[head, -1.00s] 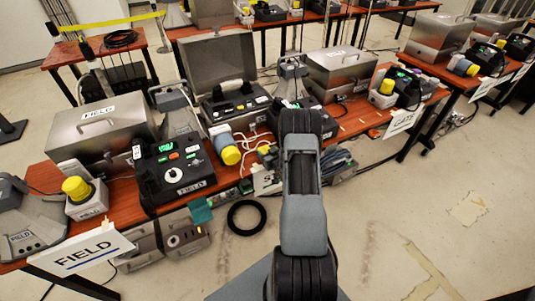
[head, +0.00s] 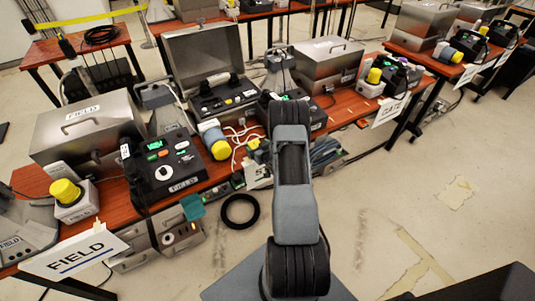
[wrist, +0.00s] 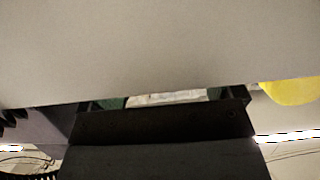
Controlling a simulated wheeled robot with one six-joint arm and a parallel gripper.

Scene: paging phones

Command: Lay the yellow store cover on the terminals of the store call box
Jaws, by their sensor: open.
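A small yellow piece (head: 253,144) shows among white cables at the middle station, just left of my arm. I cannot tell whether it is the store cover or what it rests on. A white sign (head: 257,175) hangs below it, partly hidden by my arm, its word unreadable. The store call box and its terminals are not clearly visible. In the head view my arm hides my gripper. In the wrist view my dark gripper (wrist: 168,101) is open, with a pale piece and green patches visible between its ends. A rounded yellow thing (wrist: 290,92) is at the right edge.
The FIELD station has a steel case (head: 88,128), black phone (head: 168,170) and white box with yellow cap (head: 70,203). A yellow-ended grey cylinder (head: 217,143) lies nearby. The GATE sign (head: 390,108) hangs right. A black ring (head: 240,212) lies below the table.

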